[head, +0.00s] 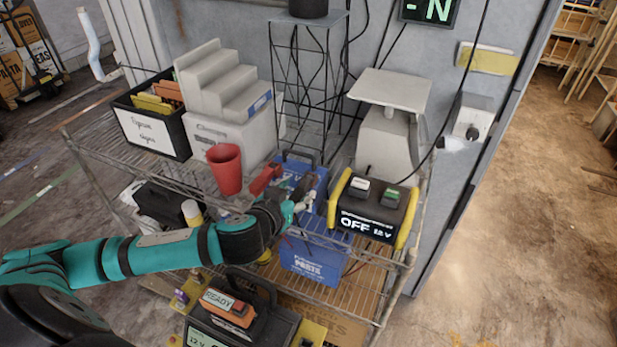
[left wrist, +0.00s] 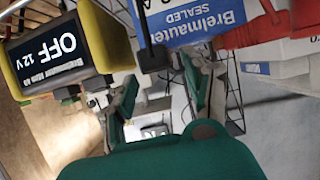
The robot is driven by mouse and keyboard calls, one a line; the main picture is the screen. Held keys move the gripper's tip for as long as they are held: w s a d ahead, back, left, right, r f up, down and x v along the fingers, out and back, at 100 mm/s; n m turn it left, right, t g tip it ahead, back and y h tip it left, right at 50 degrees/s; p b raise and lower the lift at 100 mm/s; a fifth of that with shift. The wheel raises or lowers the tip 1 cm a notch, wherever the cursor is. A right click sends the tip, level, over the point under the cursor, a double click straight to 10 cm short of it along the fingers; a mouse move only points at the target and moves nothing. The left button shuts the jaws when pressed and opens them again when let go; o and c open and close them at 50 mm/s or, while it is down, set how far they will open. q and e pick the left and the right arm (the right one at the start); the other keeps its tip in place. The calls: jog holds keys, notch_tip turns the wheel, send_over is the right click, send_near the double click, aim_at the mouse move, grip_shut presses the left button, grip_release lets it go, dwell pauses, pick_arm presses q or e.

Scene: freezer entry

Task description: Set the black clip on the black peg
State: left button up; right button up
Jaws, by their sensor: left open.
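My left gripper (head: 303,203) is open at the front of the wire shelf, before a blue battery (head: 293,177). Its two fingers stand apart in the left wrist view (left wrist: 160,92), with nothing clearly held between them. A black clip-like piece on a dark stem (left wrist: 152,56) hangs against the blue battery face (left wrist: 195,18), just beyond the fingers; I cannot tell whether it is the clip or the peg. A red clip (head: 266,179) sits left of the gripper. The other black piece of the pair cannot be picked out. My right gripper is not in view.
A yellow-handled charger (head: 372,222) reading OFF 12 V stands right of the gripper. A red cup (head: 225,169) and grey step-shaped block (head: 222,85) stand left. A grey scale-like device (head: 388,120) is behind. A READY unit (head: 229,306) sits below.

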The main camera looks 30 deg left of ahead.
aim_at(301, 188)
pick_arm(q)
jog(key=x, duration=0.3)
jog(key=shift+w+p, duration=0.25)
jog(key=shift+p, duration=0.15)
jog(key=shift+s, duration=0.1)
jog(key=shift+c, duration=1.2)
grip_shut()
